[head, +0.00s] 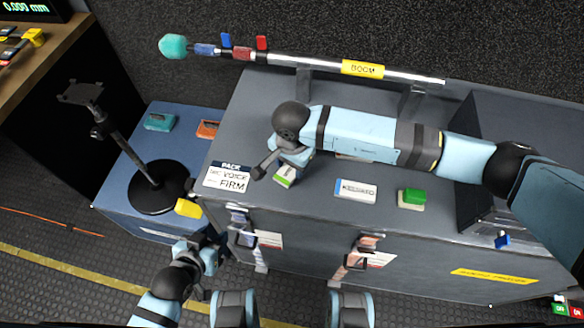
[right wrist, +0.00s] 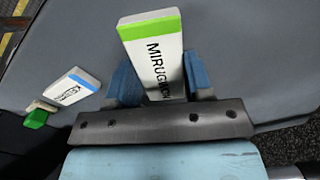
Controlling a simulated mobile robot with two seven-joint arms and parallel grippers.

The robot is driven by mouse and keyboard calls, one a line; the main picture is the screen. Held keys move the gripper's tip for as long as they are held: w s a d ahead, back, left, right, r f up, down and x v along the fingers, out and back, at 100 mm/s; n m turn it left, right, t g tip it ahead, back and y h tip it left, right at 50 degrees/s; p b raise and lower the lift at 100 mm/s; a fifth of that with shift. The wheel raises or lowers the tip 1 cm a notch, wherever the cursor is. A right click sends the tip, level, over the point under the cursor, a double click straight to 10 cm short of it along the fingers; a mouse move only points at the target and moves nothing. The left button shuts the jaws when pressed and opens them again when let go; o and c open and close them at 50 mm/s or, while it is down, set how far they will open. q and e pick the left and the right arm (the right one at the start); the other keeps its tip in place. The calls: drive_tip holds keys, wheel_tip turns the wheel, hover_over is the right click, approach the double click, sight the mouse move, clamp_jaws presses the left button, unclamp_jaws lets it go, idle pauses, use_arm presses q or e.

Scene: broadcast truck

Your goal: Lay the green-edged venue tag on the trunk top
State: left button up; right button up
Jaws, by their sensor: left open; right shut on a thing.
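The green-edged venue tag (head: 286,175), white with dark lettering, is between the fingers of my right gripper (head: 288,160), over the grey trunk top (head: 330,98). In the right wrist view the tag (right wrist: 152,50) sticks out from between the blue fingers of my right gripper (right wrist: 161,76), green edge outward. I cannot tell whether it touches the surface. My left gripper (head: 205,258) is open and empty, low by the trunk's front left corner. A blue case (head: 118,190) stands left of the grey trunk.
On the grey trunk lie a white PACK card (head: 227,178), a blue-edged tag (head: 356,190) and a green-topped block (head: 411,198). A boom pole (head: 320,66) spans the back. The blue case holds a black stand (head: 155,187), teal and orange tags and a yellow piece (head: 188,208).

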sight(292, 171)
drive_tip(key=shift+f, duration=1.35)
drive_tip(key=shift+f, duration=0.2)
drive_tip(key=o, duration=0.9)
drive_tip(key=shift+r, duration=0.1)
drive_tip(key=shift+r, duration=0.25)
wheel_tip(292, 171, up, 10)
drive_tip(key=shift+r, duration=0.9)
